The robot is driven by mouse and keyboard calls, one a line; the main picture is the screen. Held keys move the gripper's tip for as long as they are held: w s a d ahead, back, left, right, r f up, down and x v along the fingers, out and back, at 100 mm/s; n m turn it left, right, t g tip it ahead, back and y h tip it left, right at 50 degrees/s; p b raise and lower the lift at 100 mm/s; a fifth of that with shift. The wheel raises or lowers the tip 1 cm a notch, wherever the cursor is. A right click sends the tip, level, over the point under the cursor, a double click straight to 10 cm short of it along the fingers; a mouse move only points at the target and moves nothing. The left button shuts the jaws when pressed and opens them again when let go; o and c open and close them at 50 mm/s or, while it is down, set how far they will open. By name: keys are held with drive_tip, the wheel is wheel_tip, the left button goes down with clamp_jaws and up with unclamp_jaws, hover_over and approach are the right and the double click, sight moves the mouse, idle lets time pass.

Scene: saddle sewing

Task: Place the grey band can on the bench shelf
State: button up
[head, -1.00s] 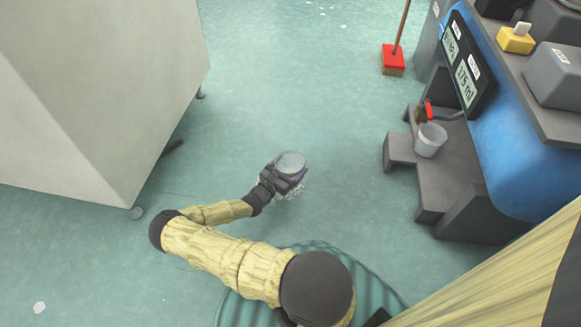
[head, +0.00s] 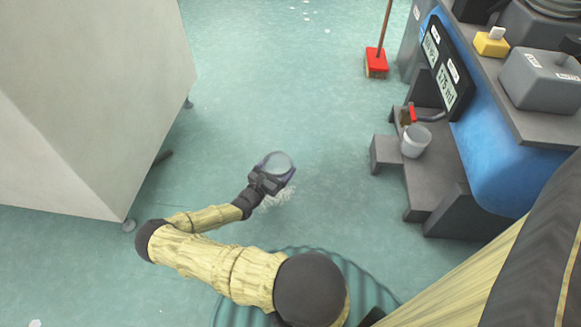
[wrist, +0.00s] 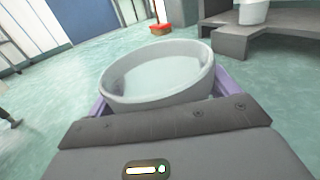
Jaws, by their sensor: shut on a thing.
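My gripper (head: 272,174) is shut on a round grey can (head: 278,164), out over the open floor. In the wrist view the can (wrist: 158,101) shows a pale grey rim and a light, smooth inside or top, and sits between the purple jaw sides (wrist: 226,88). Its side wall is mostly hidden, so I cannot see a band on it. I cannot tell which surface is the bench shelf; a grey worktop (head: 541,125) runs along the blue unit at the right.
Dark grey steps (head: 428,185) with a pale bucket (head: 415,141) stand by the blue unit (head: 500,165). A yellow box (head: 491,43) and grey box (head: 540,82) occupy the worktop. A red broom (head: 376,63) stands behind. A large pale cabinet (head: 95,95) is at left. The floor between is clear.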

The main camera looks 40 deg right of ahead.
drive_tip(key=w+a+r+n+t+y+p, duration=0.3)
drive_tip(key=a+r+p, duration=0.35)
drive_tip(key=r, duration=0.55)
drive_tip(key=w+a+r+n+t+y+p, duration=0.1)
drive_tip(key=w+a+r+n+t+p, duration=0.45)
drive_tip(key=r, duration=0.75)
drive_tip(key=s+a+r+n+t+y+p, duration=0.1)
drive_tip(key=a+r+n+t+y+p, duration=0.2)
drive_tip(key=a+r+y+p, duration=0.5)
drive_tip(key=a+r+t, duration=0.1)
drive_tip(key=a+r, duration=0.4)
drive_tip(key=a, duration=0.4)
drive_tip(key=shift+a+t, duration=0.15)
drive_tip(key=shift+t, duration=0.2)
drive_tip(key=shift+w+n, duration=0.1)
drive_tip(key=shift+n, duration=0.15)
